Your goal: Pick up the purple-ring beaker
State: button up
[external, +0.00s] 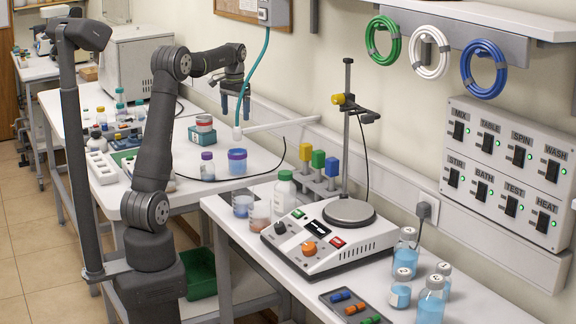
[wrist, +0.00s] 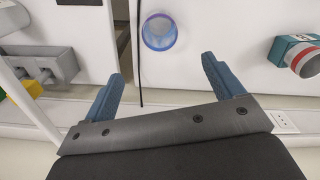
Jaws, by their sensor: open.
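My gripper (external: 235,110) is open and empty, above and behind the beaker in the external view. In the wrist view, the blue fingers of my gripper (wrist: 162,70) are spread apart below the beaker in the picture, and the beaker lies beyond their tips, not between them.
A purple-capped bottle (external: 207,167) stands left of the beaker. A teal box (external: 202,135) with a round container on it is behind. A black cable (wrist: 140,55) runs beside the beaker. A hot plate (external: 330,240) and bottles occupy the near bench, across a gap.

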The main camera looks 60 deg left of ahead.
jog(key=n, duration=1.1)
send_near(237, 155)
jog(key=a+f, duration=0.3)
jog(key=f, duration=0.2)
jog(key=shift+w+f, duration=0.25)
jog(key=shift+f, duration=0.8)
jog(key=shift+w+f, duration=0.3)
jog(key=shift+f, duration=0.75)
jog(key=shift+w+f, duration=0.25)
jog(key=shift+f, duration=0.8)
jog(key=c, duration=1.1)
